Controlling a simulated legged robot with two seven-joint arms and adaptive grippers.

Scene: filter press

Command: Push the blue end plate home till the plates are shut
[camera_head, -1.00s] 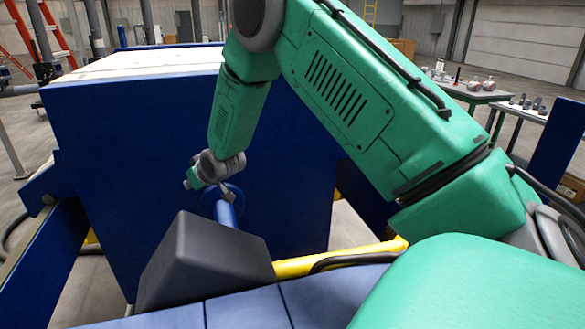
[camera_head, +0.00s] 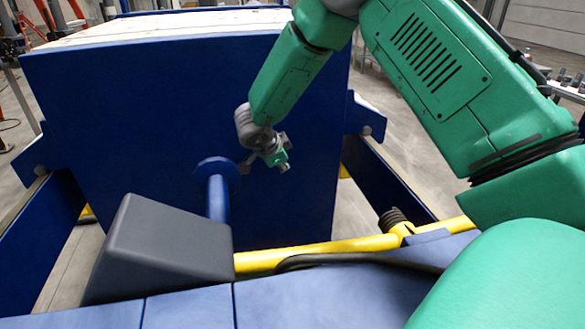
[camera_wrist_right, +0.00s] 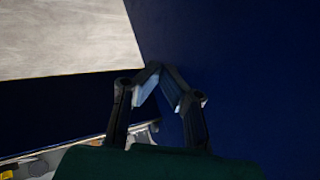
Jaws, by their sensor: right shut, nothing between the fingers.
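The blue end plate (camera_head: 110,130) is a big upright slab filling the left and middle of the head view. A blue rod (camera_head: 218,200) with a round flange meets its near face. My right gripper (camera_head: 268,158) is in front of that face, just up and right of the flange. In the right wrist view its fingers (camera_wrist_right: 160,80) are shut with nothing between them, and the plate (camera_wrist_right: 245,65) fills the right side. I cannot tell whether the fingers touch the plate. The pale plates (camera_head: 180,28) show only along their top, behind the end plate. My left gripper is out of view.
Blue side rails (camera_head: 388,180) run along both sides of the press. A yellow bar (camera_head: 320,250) with a dark hose crosses low in front. A dark grey block (camera_head: 160,255) stands at the near left. A table (camera_head: 568,92) is at the far right.

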